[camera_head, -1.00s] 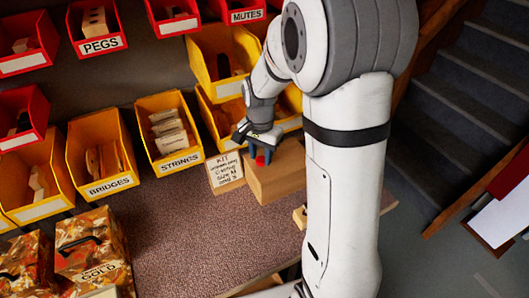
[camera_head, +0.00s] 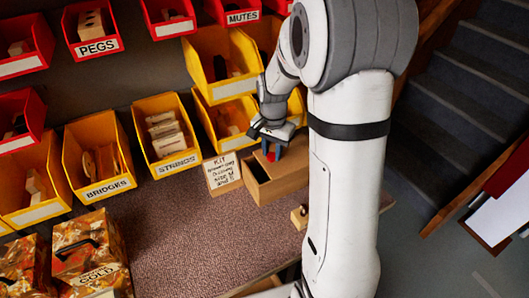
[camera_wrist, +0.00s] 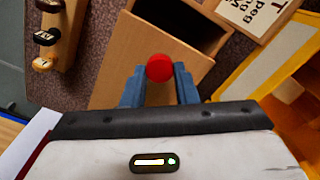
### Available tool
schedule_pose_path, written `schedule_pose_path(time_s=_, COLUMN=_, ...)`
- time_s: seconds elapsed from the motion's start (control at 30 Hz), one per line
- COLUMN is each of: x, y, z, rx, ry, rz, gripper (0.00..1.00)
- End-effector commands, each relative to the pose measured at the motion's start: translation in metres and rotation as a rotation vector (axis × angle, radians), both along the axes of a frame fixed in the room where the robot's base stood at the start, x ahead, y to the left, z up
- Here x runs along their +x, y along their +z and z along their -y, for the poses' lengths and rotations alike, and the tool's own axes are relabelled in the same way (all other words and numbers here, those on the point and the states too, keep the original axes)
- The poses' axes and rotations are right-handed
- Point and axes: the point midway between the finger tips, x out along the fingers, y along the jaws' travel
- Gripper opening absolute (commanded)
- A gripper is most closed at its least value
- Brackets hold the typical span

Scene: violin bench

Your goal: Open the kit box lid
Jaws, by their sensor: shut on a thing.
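The wooden kit box (camera_head: 270,190) stands on the bench beside the handwritten KIT card. Its lid (camera_wrist: 128,58) is slid partly aside, to the right in the head view, and a dark opening (camera_wrist: 182,24) shows at the card's end of the box. A red knob (camera_wrist: 160,67) sits on the lid; it also shows in the head view (camera_head: 270,157). My gripper (camera_wrist: 159,82) has its blue fingers on both sides of the knob and is shut on it. The inside of the box is too dark to make out.
The KIT card (camera_head: 222,173) stands close to the box's left side. Yellow bins, such as the strings bin (camera_head: 168,130), line the back.

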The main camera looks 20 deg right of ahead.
Motion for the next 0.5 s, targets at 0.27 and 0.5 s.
schedule_pose_path(time_s=0.27, x=0.016, y=0.002, z=0.074, rx=-0.001, ry=-0.007, rz=0.008, gripper=0.00)
schedule_pose_path(time_s=0.5, x=0.025, y=0.002, z=0.119, rx=-0.001, ry=-0.003, rz=0.008, gripper=0.00)
